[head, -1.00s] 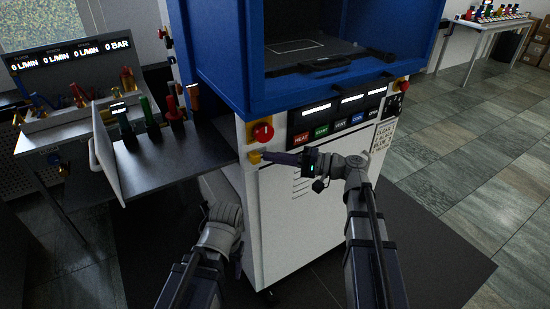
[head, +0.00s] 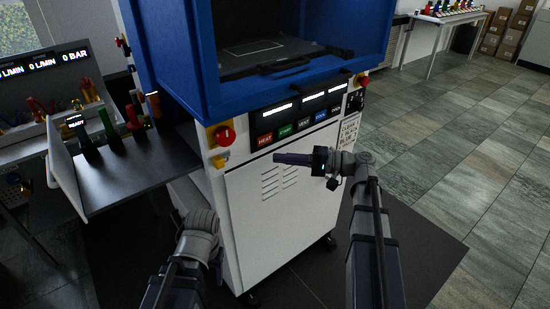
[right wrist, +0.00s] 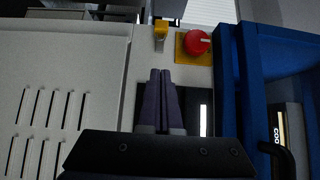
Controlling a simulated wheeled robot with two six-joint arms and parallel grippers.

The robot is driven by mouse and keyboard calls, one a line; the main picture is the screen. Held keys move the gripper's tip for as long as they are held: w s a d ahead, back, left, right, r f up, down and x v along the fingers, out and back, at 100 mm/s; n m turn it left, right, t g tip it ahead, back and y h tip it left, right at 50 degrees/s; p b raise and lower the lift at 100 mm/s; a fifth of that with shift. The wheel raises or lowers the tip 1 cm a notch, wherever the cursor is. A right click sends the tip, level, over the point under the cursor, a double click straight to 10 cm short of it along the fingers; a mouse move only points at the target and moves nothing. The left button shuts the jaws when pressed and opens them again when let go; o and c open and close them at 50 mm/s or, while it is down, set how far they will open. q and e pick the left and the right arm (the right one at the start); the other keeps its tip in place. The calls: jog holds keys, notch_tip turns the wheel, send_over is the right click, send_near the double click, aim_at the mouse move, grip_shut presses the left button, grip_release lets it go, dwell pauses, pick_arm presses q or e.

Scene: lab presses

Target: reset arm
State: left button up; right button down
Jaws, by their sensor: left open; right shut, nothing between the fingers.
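My right gripper (head: 276,158) is shut and empty. It is in front of the white cabinet (head: 290,210) of the blue press (head: 180,70), pointing left. A gap separates its tips from the yellow handle (head: 219,162) below the red knob (head: 224,135). In the right wrist view its two dark fingers (right wrist: 162,73) lie together, with the yellow handle (right wrist: 161,29) and red knob (right wrist: 196,42) beyond them. My left gripper (head: 199,222) is low, in front of the cabinet's left side. It is open; its fingertips are hard to make out.
A grey side shelf (head: 135,172) with coloured handles juts out left of the press, above my left arm. A row of buttons (head: 304,125) runs along the cabinet's top. A far table (head: 450,20) and boxes (head: 505,32) stand at back right. The tiled floor at right is clear.

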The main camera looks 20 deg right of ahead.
dwell(0.4)
jog(key=s+a+f+n+g+h, duration=0.3)
jog(key=s+a+f+g+h, duration=0.3)
jog(key=a+f, duration=0.65)
jog(key=s+a+f+n+g+h, duration=0.15)
jog(key=s+f+n+h, duration=0.35)
jog(key=s+f+h, duration=0.6)
notch_tip(320, 180, up, 15)
jog(key=p, duration=1.3)
jog(key=shift+s+d+h, duration=0.2)
jog(key=shift+s+h, duration=0.05)
jog(key=shift+h, duration=0.15)
jog(key=shift+s+t, duration=0.1)
jog(key=shift+t, duration=0.15)
